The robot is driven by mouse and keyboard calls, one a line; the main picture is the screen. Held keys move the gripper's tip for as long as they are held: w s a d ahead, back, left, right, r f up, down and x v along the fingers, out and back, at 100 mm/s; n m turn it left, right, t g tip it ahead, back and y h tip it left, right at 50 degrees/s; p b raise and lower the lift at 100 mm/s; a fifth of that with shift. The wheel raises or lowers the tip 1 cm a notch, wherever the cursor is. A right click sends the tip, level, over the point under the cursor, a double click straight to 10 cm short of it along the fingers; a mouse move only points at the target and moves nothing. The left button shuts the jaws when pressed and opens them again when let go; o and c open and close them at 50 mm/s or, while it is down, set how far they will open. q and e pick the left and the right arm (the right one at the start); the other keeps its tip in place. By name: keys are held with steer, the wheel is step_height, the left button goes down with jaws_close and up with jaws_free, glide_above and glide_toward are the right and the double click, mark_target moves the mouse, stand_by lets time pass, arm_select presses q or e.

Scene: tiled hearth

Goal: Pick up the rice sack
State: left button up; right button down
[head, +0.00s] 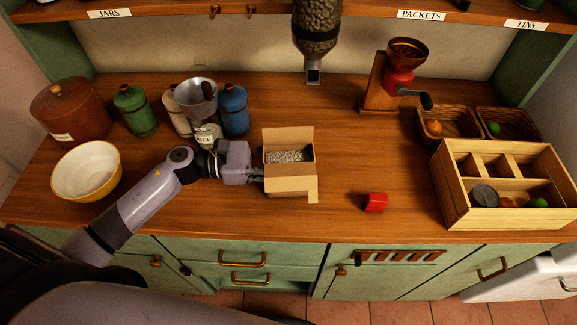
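A small pale container that looks like the rice sack (207,131) stands at the back of the wooden counter, under a grey metal funnel (197,97). Its label is small but seems to read rice, and my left wrist partly hides its lower part. My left gripper (259,174) is in front and to the right of it, at the left side of an open cardboard box (290,181). Its fingertips are small and partly hidden against the box, so I cannot tell whether they are open or touching it. My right gripper is out of view.
Green (135,112) and blue (234,110) canisters flank the sack. A yellow bowl (88,171) stands left. A dispenser (316,35) hangs overhead. Right are a red block (376,202), a grinder (384,82) and a wooden divided crate (455,197). The counter between box and grinder is clear.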

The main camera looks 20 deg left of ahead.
arm_select(q)
jaws_close()
steer(key=shift+r, duration=0.1)
step_height(320, 180, up, 20)
steer(key=b, duration=0.1)
steer(key=shift+b, duration=0.35)
